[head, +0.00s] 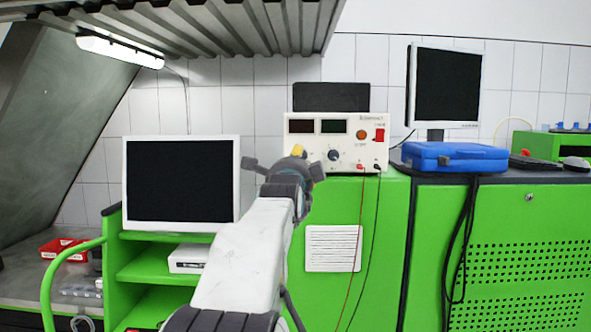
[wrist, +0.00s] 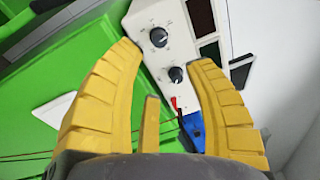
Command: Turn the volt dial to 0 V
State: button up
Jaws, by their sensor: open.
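The cream power supply (head: 345,124) stands on the green cabinet and carries two dark displays and dials. In the head view one black dial (head: 333,155) shows just right of my gripper (head: 299,152). In the wrist view two black dials show, an upper one (wrist: 158,37) and a lower one (wrist: 176,74). I cannot read their labels, so I cannot tell which is the volt dial. My gripper's yellow fingers (wrist: 165,58) are open and empty, spread either side of the dials in the picture. Contact with either dial is not visible.
A red switch (head: 379,135) and an orange button (head: 361,134) sit on the panel's right. Red and black cables (head: 361,225) hang from its lower right. A blue case (head: 455,157) lies to the right. A white-framed monitor (head: 181,185) stands left of my arm.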

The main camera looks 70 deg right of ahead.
jog(key=shift+s+a, duration=0.15)
jog(key=shift+a, duration=0.5)
jog(key=shift+f, duration=0.1)
